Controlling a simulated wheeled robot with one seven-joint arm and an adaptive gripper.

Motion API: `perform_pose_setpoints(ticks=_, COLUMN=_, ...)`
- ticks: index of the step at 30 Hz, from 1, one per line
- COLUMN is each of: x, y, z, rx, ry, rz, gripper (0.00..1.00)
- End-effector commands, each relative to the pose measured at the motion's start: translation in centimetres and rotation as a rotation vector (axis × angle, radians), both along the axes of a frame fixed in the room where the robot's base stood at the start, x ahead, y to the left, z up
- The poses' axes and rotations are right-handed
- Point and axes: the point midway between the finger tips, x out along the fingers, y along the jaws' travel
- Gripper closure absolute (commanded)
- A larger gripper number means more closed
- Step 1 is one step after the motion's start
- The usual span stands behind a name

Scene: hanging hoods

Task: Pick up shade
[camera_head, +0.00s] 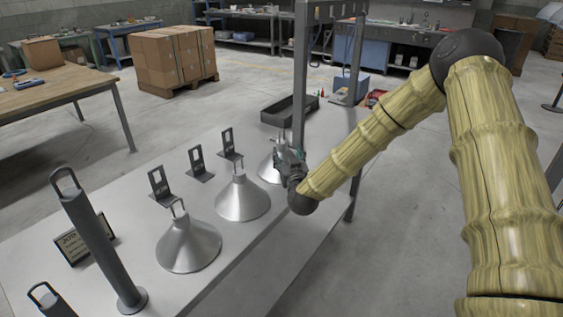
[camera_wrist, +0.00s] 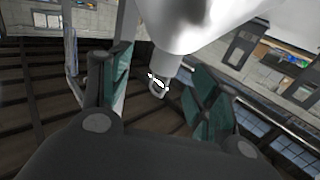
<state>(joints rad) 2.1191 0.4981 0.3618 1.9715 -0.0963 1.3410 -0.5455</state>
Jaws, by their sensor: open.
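Three silver cone-shaped shades with thin hooks on top stand on the grey table: a near one (camera_head: 188,247), a middle one (camera_head: 242,200) and a far one (camera_head: 268,170). My gripper (camera_head: 286,160) is at the far shade and hides part of it, including its top. In the wrist view, a shade (camera_wrist: 195,25) fills the top, its narrow neck and hook pointing down between my open green-padded fingers (camera_wrist: 162,88). The fingers show gaps on both sides of the neck. I cannot tell how deep the neck lies between them.
Several dark upright brackets (camera_head: 196,163) stand behind the shades. A tall dark post with a loop (camera_head: 100,240) and a small sign (camera_head: 84,240) are at the left. A dark tray (camera_head: 290,109) and a grey frame post (camera_head: 300,80) stand beyond my gripper.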

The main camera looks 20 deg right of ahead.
Motion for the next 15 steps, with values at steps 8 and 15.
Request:
perform_pose_setpoints(ticks=8, x=1.8, y=0.0, z=0.1, rx=0.001, ry=0.0, rz=0.001, gripper=0.39)
perform_pose_setpoints(ticks=15, x=4.8, y=0.3, z=0.8, rx=0.0, ry=0.0, rz=0.0, gripper=0.39)
